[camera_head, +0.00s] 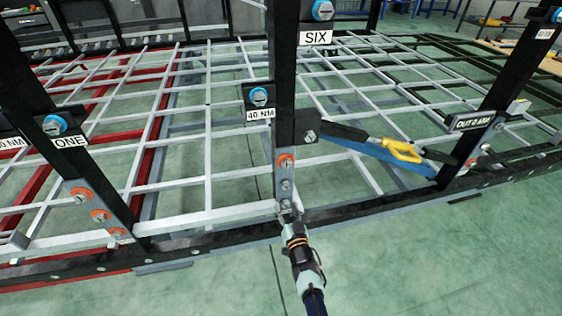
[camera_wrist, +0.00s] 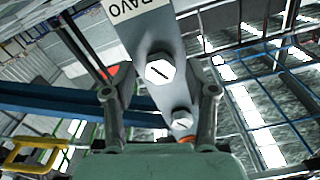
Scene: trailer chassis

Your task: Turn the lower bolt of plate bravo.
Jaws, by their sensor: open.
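Plate bravo is a grey plate (camera_head: 285,174) low on the middle black post in the head view, with several bolts in a column. Its top bolt (camera_head: 285,161) has an orange ring. My gripper (camera_head: 290,217) is at the plate's bottom end, by the lowest bolt, which it partly covers. In the wrist view the plate (camera_wrist: 154,30) carries a partly cut-off label ending in "RAVO". A slotted hex bolt (camera_wrist: 160,69) lies between the open fingers of my gripper (camera_wrist: 160,92), apart from both. A second bolt (camera_wrist: 181,118) shows nearer the gripper body.
A blue bar with a yellow handle (camera_head: 402,150) runs from the middle post toward the right post (camera_head: 492,105). The handle also shows in the wrist view (camera_wrist: 35,155). A black rail (camera_head: 355,212) crosses behind my gripper. Green floor in front is open.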

